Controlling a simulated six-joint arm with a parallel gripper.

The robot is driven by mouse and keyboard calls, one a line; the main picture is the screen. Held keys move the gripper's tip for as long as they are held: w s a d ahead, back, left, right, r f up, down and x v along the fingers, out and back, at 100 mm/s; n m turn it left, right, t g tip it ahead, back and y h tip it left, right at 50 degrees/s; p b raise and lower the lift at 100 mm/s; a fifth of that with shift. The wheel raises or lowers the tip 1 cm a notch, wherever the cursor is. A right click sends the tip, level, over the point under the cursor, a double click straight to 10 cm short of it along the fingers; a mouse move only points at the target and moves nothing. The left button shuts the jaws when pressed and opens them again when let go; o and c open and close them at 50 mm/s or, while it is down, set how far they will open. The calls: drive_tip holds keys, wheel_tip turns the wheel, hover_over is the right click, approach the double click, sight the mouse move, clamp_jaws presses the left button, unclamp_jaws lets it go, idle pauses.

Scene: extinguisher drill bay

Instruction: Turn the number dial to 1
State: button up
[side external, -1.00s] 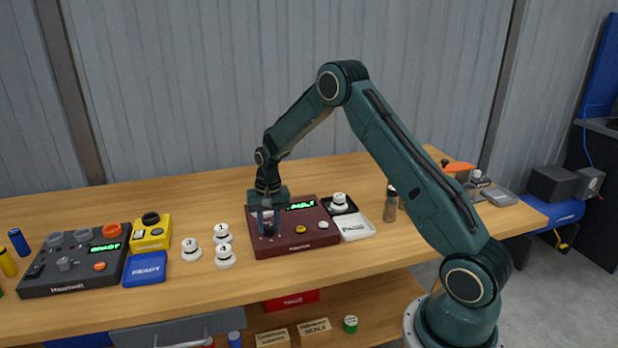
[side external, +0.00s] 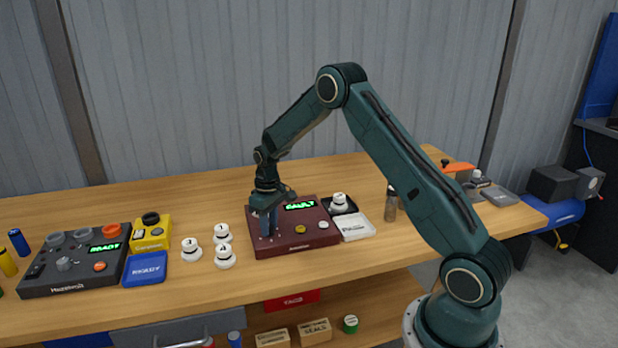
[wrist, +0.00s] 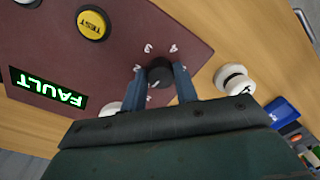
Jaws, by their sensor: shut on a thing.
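The dark number dial (wrist: 160,74) sits on the maroon panel (wrist: 60,50) in the wrist view, with white numbers around it. Some of these numbers are hidden by my fingers, and I cannot tell which number the dial points to. My gripper (wrist: 158,82) is shut on the dial, one blue finger on each side. In the side view my gripper (side external: 268,222) reaches down onto the left part of the maroon panel (side external: 320,238), and the dial is hidden there. The panel's green display (wrist: 48,90) reads FAULT.
A yellow TEST button (wrist: 93,24) is on the same panel. Numbered white knobs (side external: 222,256) stand to its left, and a white box (side external: 355,228) to its right.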

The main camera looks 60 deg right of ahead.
sight(270, 225)
drive_tip(key=shift+r+n, duration=0.1)
drive_tip(key=shift+n, duration=1)
drive_tip(key=o, duration=1)
drive_tip(key=shift+c, duration=0.2)
wheel_tip(270, 225, up, 14)
drive_tip(key=shift+d, duration=0.3)
drive_tip(key=shift+w, duration=0.1)
